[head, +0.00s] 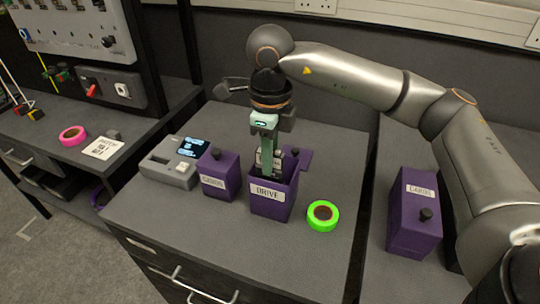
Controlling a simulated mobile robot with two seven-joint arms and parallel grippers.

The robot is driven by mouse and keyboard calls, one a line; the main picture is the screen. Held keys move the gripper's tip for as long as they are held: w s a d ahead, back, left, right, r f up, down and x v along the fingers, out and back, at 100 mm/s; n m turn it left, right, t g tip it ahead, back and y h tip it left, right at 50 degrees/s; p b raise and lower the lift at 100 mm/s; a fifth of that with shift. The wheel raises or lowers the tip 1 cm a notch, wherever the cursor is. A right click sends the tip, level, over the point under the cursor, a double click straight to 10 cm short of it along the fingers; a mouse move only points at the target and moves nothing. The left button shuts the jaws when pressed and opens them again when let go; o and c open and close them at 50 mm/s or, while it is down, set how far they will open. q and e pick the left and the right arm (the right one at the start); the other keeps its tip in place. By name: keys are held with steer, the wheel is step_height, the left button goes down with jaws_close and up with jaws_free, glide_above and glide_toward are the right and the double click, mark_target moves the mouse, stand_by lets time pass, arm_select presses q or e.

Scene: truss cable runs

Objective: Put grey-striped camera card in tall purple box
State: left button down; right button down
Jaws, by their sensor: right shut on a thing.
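The tall purple box (270,206), labelled DRIVE, stands open on the grey counter in the middle. My right gripper (266,160) points down into its mouth, coming from above. It is shut on a small pale and grey card (259,160), which I take for the grey-striped camera card. The card is at the box's opening, partly hidden by the fingers; its stripes are too small to make out. The box's inside and the card's lower end are hidden by its front wall.
A closed purple box (219,176) stands just left, beside a grey card reader (168,164) with a lit screen. Green tape (322,216) lies close on the right. The counter's front is clear.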

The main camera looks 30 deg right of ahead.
steer(key=shift+f, duration=0.25)
stand_by(0.4)
steer(key=shift+f+b, duration=0.65)
steer(key=shift+b, duration=0.1)
steer(key=c, duration=0.7)
jaws_free()
steer(key=shift+c, duration=1.4)
steer(key=shift+r+p, duration=2.9)
steer(key=shift+r, duration=1.15)
